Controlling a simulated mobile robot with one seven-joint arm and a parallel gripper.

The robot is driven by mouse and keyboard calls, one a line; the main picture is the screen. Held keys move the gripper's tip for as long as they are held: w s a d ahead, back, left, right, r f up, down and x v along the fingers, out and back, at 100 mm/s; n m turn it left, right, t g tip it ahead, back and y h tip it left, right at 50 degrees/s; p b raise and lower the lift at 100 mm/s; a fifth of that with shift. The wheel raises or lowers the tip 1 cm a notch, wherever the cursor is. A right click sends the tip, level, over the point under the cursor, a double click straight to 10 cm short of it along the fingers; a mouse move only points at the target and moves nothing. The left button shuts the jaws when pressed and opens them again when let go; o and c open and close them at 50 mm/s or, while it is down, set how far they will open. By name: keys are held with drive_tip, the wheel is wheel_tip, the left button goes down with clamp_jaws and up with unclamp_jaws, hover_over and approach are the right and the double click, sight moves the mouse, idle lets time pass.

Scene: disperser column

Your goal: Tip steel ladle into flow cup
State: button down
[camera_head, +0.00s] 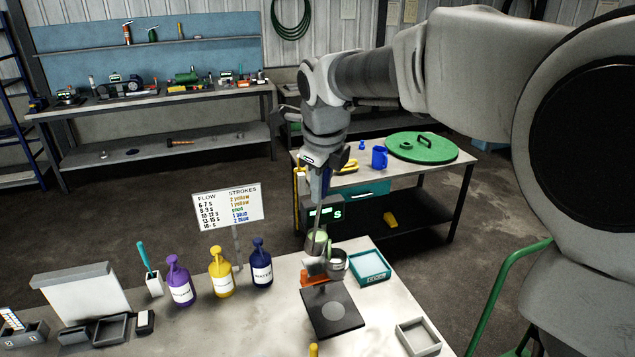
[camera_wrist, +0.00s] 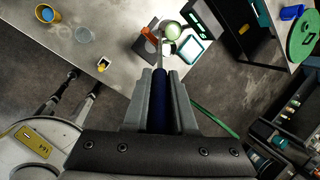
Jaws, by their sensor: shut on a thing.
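My gripper (camera_head: 320,190) is shut on the dark blue handle of the steel ladle (camera_head: 316,243), which hangs below it over the bench. In the wrist view my gripper (camera_wrist: 160,82) holds the handle between both fingers, and the ladle bowl (camera_wrist: 170,29) shows pale green contents. The grey metal flow cup (camera_head: 335,263) is held beside an orange bracket (camera_head: 314,279) above a dark base plate (camera_head: 348,318). The ladle bowl is just left of and slightly above the cup in the head view. I cannot tell whether they touch. The cup's inside is not clear.
A teal-edged tray (camera_head: 369,267) stands right of the cup, and a grey tray (camera_head: 418,337) nearer the front. Purple (camera_head: 180,281), yellow (camera_head: 221,273) and dark blue (camera_head: 261,265) bottles stand left, by a flow chart sign (camera_head: 228,207). A dark display box (camera_head: 322,217) stands behind.

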drive_tip(key=s+d+f+t+y+b, duration=0.1)
drive_tip(key=s+d+f+y, duration=0.1)
drive_tip(key=d, duration=0.5)
drive_tip(key=s+d+f+m+t+y+b, duration=0.1)
drive_tip(key=s+d+f+y, duration=0.1)
drive_tip(key=d+f, duration=0.3)
drive_tip(key=shift+d+y, duration=0.85)
drive_tip(key=shift+y, duration=0.05)
idle(3.3)
drive_tip(key=shift+s+d+f+m+t+y+b, duration=0.15)
drive_tip(key=shift+d+f+y+b, duration=0.35)
drive_tip(key=shift+b, duration=0.8)
drive_tip(key=shift+s+d+f+m+t+y+b, duration=0.2)
drive_tip(key=shift+d+f+b, duration=0.45)
drive_tip(key=shift+b, duration=0.65)
drive_tip(key=shift+s+d+f+n+t+y+b, duration=0.1)
drive_tip(key=shift+s+d+f+t+y+b, duration=0.45)
drive_tip(key=shift+b, duration=0.75)
